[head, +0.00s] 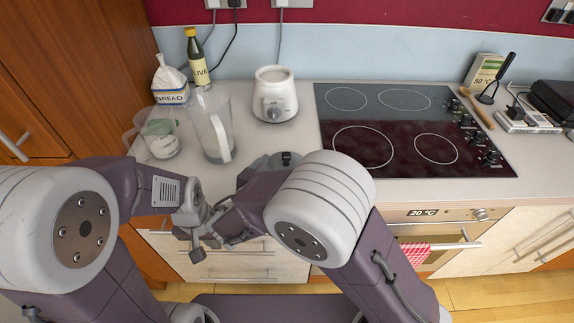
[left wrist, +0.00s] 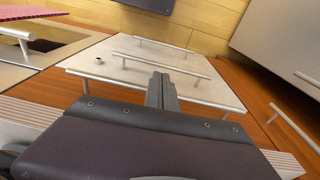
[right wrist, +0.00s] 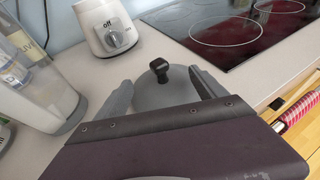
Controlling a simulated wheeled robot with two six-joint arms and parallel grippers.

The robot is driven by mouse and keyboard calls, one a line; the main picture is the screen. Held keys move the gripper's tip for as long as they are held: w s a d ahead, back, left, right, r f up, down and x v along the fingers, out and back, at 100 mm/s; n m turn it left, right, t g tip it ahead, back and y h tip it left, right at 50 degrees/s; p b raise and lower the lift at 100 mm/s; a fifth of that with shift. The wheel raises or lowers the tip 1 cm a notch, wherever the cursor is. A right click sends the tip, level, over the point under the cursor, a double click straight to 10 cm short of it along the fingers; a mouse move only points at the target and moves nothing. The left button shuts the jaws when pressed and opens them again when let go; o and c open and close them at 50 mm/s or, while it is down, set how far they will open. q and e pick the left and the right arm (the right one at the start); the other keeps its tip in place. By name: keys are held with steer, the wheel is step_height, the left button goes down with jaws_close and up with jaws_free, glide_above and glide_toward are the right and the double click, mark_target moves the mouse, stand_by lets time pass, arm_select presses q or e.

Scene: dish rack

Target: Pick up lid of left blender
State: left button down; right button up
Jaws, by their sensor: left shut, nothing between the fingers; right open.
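The lid (right wrist: 150,95) is a grey round cap with a black knob, lying on the counter in the right wrist view. It also shows in the head view (head: 264,163), partly covered by my right arm. My right gripper (right wrist: 160,88) is open, with one finger on each side of the lid; I cannot tell if they touch it. A white blender base (head: 276,104) with a dial stands behind the lid. A clear jug (head: 211,122) with a handle stands left of the base. My left gripper (left wrist: 161,88) is shut and empty in front of the drawers.
A smaller clear container (head: 158,134), a bread bag (head: 170,84) and a bottle (head: 195,60) stand at the left. The cooktop (head: 400,130) is at the right. Drawer fronts (head: 285,262) and the oven are below the counter edge.

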mark_target(290, 157)
steer(key=x, duration=0.7)
steer(key=shift+d, duration=0.2)
steer(key=shift+s+r, duration=0.1)
steer(key=shift+s, duration=0.1)
steer(key=c, duration=0.5)
jaws_close()
